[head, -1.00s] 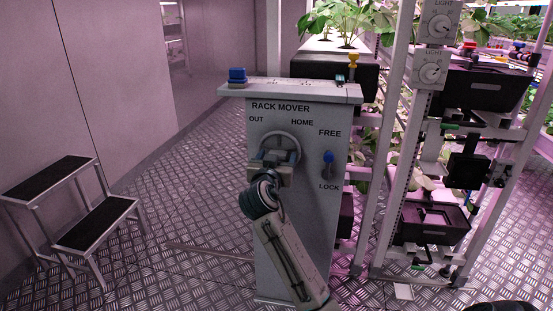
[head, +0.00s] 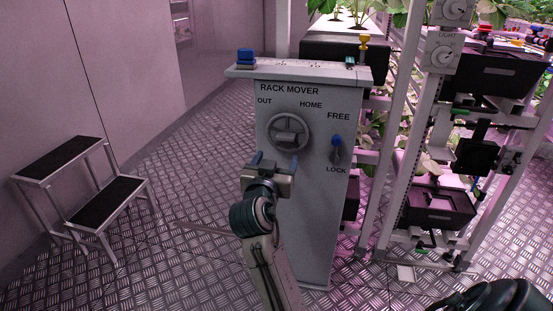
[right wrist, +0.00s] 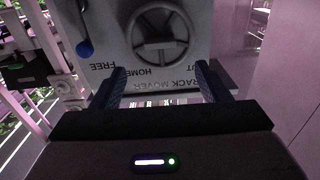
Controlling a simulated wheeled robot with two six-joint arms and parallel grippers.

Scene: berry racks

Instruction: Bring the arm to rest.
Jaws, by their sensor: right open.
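My right gripper (head: 275,163) is in front of the grey rack mover cabinet (head: 310,215), just below its round handwheel (head: 289,132). Its two blue fingers are spread, with nothing between them. In the right wrist view the gripper (right wrist: 163,82) also shows open, with the handwheel (right wrist: 160,32) beyond the fingertips and apart from them. The blue-tipped lever (head: 337,148) on the cabinet has its knob up, toward FREE. My left gripper is not in view.
A two-step stool (head: 62,165) stands at the left by the wall. Plant racks with black bins (head: 438,205) stand at the right, close to the cabinet. A blue button (head: 246,56) sits on the cabinet's top. The metal floor (head: 170,200) between stool and cabinet is mostly open.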

